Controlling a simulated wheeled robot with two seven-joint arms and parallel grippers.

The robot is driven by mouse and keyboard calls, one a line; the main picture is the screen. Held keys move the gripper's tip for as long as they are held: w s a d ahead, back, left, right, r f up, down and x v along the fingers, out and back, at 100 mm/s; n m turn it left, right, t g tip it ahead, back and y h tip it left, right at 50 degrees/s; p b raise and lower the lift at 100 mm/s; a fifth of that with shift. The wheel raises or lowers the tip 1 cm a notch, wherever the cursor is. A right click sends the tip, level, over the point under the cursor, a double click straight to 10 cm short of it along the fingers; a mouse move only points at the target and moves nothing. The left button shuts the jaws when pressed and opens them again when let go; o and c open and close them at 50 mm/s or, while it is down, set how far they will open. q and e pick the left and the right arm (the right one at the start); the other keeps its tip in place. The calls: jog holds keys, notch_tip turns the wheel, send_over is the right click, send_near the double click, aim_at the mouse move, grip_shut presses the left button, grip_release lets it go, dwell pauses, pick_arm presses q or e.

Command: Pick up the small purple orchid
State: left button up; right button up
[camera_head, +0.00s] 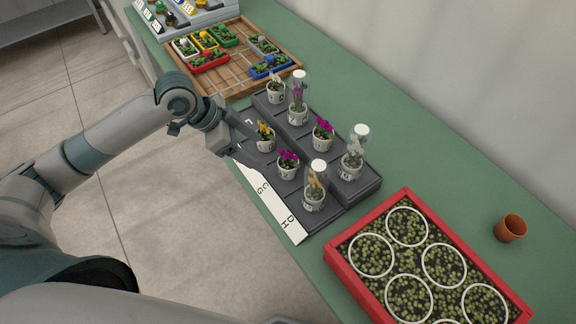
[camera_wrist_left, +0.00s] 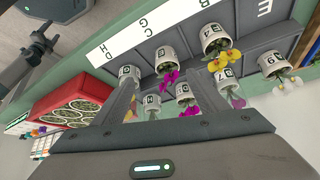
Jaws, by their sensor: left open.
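Two small purple orchids in white lettered pots stand on the dark stepped rack (camera_head: 328,222). One purple orchid (camera_head: 288,164) is in the front row; the other purple orchid (camera_head: 323,132) is in the back row. My left gripper (camera_head: 254,150) is open and empty at the rack's front edge, close to the yellow orchid (camera_head: 265,136) and the front purple orchid. In the left wrist view a purple orchid's pot (camera_wrist_left: 166,59) shows beyond the gap between the spread fingers, with another purple orchid (camera_wrist_left: 184,92) behind.
Clear-covered plants, including a pale one (camera_head: 314,190) and a taller purple one (camera_head: 298,94), stand close by. A red seedling tray (camera_head: 345,279), a terracotta pot (camera_head: 510,228) and a wooden tray (camera_head: 231,86) share the green bench. Bare bench lies behind the rack.

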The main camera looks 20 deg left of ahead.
pick_arm(q)
jog(key=a+r, duration=0.1)
jog(key=w+a+r, duration=0.1)
jog(key=r, duration=0.1)
jog(key=shift+w, duration=0.1)
jog(key=shift+f, duration=0.1)
jog(key=p, duration=0.4)
send_near(281, 161)
jog(key=x, duration=0.7)
jog(key=shift+d, duration=0.1)
